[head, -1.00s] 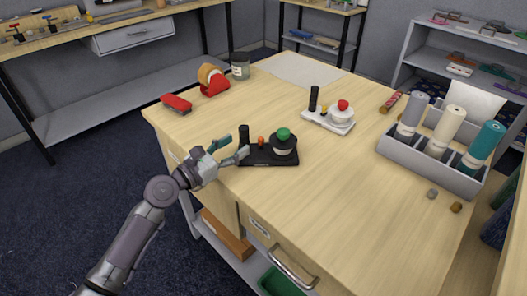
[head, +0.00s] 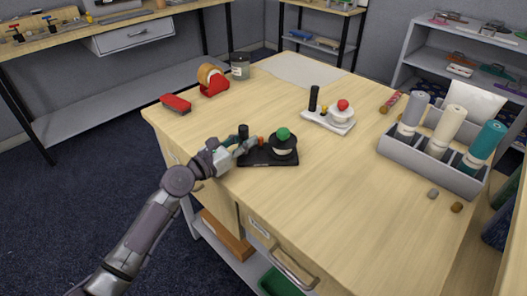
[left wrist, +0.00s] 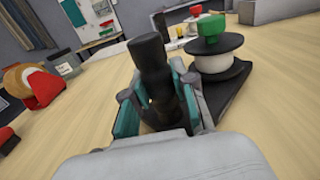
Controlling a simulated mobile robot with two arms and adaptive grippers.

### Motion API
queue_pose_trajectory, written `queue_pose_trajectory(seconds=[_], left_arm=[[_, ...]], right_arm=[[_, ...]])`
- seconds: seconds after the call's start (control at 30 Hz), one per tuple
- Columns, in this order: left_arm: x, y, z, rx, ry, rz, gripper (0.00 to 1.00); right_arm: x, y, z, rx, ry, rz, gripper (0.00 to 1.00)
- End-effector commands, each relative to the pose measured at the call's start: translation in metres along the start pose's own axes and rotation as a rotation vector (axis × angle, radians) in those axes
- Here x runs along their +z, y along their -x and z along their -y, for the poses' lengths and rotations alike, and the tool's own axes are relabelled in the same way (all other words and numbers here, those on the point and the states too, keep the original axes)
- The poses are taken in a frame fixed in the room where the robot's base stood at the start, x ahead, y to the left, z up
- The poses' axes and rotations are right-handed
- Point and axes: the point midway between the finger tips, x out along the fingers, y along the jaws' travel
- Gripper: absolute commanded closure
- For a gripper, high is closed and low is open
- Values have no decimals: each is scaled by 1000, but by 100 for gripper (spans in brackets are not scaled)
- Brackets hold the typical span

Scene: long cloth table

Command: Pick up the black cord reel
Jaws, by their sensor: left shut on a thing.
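The black cord reel (head: 270,161) stands on the wooden table near its left front edge. It has a black base, an upright black handle at its left, a small orange part and a spool with a green knob. My left gripper (head: 244,146) is shut on the black handle. In the left wrist view the handle (left wrist: 150,58) stands up between the teal fingers of my left gripper (left wrist: 160,105), and the spool (left wrist: 213,65) is just to the right. The base appears to rest on the table. My right gripper is not in view.
A white reel (head: 328,122) with a red knob stands farther back. A grey rack (head: 431,165) with several rolls is at the right. A red stapler (head: 176,103), a tape dispenser (head: 212,81) and a dark jar (head: 239,66) sit at the back left. The front right tabletop is mostly clear.

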Motion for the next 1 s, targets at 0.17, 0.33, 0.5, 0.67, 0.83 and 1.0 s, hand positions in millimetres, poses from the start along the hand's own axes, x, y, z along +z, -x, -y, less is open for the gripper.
queue_pose_trajectory(seconds=[0.17,0.33,0.5,0.67,0.83,1.0], left_arm=[[1,0,0,0,0,2,100],[6,0,0,0,0,3,100],[26,0,0,-1,-2,5,100],[54,-3,10,-5,2,5,100],[78,-14,48,-5,6,8,100],[96,-25,82,-3,6,8,100]], right_arm=[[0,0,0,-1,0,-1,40],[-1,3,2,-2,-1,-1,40],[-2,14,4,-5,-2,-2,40],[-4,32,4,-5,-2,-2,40],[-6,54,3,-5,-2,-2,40],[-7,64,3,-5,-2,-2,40]])
